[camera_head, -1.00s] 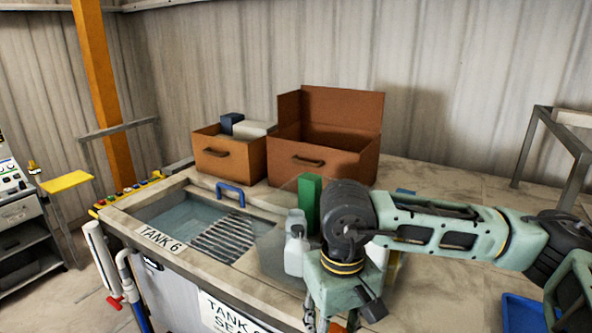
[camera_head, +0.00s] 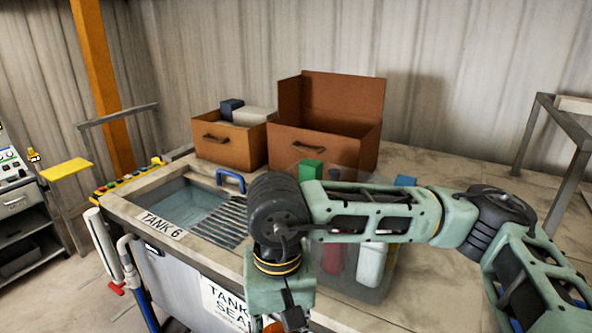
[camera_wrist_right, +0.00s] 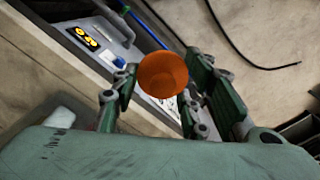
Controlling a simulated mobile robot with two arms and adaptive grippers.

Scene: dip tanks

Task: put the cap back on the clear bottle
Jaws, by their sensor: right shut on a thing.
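My right gripper (camera_wrist_right: 162,88) is shut on an orange, round, hollow piece that looks like a cap (camera_wrist_right: 163,74), held between its fingers in the right wrist view. In the head view only a sliver of orange shows at the bottom edge, below my right wrist, and the fingertips are largely cut off. I cannot pick out the clear bottle for certain. A red bottle (camera_head: 334,258) and a white bottle (camera_head: 372,263) stand in a see-through bin behind my right arm, which hides their upper parts. My left gripper is not in view.
The see-through bin (camera_head: 345,291) stands on the counter, with a green block (camera_head: 311,169) in it. Two brown boxes (camera_head: 227,150) (camera_head: 325,148) stand behind. Tank 6 (camera_head: 186,203) lies open at the left. The counter at the right is mostly clear.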

